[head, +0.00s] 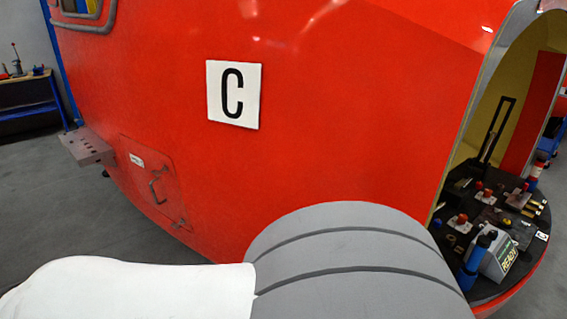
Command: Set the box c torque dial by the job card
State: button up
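A white sign with a black letter C (233,94) is on the red nosecone (340,120) in the head view. I cannot make out a torque dial or a job card. My gripper is out of view; only white and grey links of my own arm show along the bottom, and they hide the lower part of the nosecone. A grey box with a green "READY" label (497,256) stands at the right on a dark round-edged deck (462,181), beside a blue cylinder (476,262).
Several small red-topped and metal parts (487,193) lie on the deck inside the nosecone's opening. A closed hatch with a handle (154,185) is low on the nosecone. A metal block (88,147) sticks out at left. A workbench (28,96) stands far left. Grey floor lies open between.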

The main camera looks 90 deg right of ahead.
aim_at(493, 235)
jog(key=k, duration=1.3)
jog(key=z, duration=4.25)
jog(key=i, duration=1.05)
jog(key=z, duration=0.05)
